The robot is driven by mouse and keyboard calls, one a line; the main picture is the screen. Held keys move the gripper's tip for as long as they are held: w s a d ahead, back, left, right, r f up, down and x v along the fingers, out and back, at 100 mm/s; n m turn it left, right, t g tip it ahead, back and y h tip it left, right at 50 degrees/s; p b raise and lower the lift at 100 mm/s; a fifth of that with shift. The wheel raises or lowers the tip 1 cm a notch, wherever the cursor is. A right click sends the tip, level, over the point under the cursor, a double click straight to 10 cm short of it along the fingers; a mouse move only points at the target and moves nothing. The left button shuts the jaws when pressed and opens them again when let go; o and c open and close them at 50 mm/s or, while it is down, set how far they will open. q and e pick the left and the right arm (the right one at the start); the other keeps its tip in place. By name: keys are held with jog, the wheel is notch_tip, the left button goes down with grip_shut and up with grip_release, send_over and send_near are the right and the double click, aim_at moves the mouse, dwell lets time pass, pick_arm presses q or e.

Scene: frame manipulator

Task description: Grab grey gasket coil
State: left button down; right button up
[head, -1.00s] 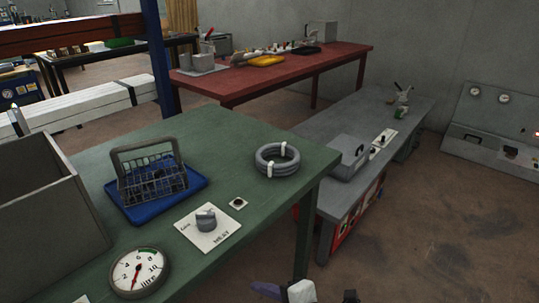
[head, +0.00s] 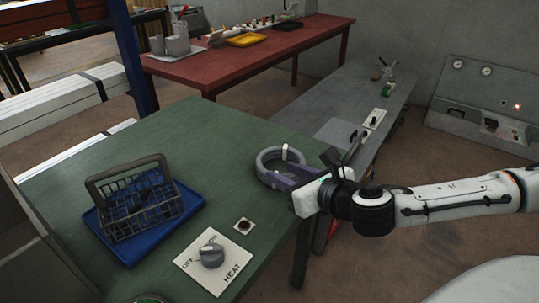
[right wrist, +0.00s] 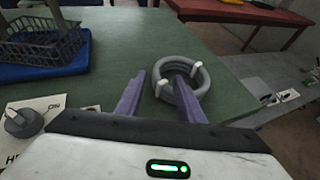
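The grey gasket coil (head: 262,164), a stacked ring with white ties, lies on the green table near its right edge. It also shows in the right wrist view (right wrist: 181,60). My right gripper (head: 278,173) reaches in from the right, low at the coil, with its purple fingers apart. In the right wrist view, the right gripper's (right wrist: 157,80) left finger is outside the coil's left side. Its right finger overlaps the coil's opening; whether it is inside or above is unclear. Contact cannot be told. My left gripper is not in view.
On the green table (head: 150,143) are a blue tray (head: 192,203) with a wire basket (head: 150,208), a heat knob plate (head: 232,264) and a small button plate (head: 243,226). A grey bench (head: 290,112) and a red table (head: 240,62) stand beyond.

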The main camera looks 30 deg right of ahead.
aim_at(263, 166)
jog(key=x, duration=0.2)
jog(key=shift+w+f, duration=0.1)
jog(key=shift+w, duration=0.25)
jog(key=shift+w+f, duration=0.3)
jog(key=shift+w, duration=0.2)
jog(key=x, duration=0.5)
jog(key=shift+a+f, duration=0.1)
jog(key=shift+f, duration=0.15)
jog(key=shift+w, duration=0.15)
grip_shut()
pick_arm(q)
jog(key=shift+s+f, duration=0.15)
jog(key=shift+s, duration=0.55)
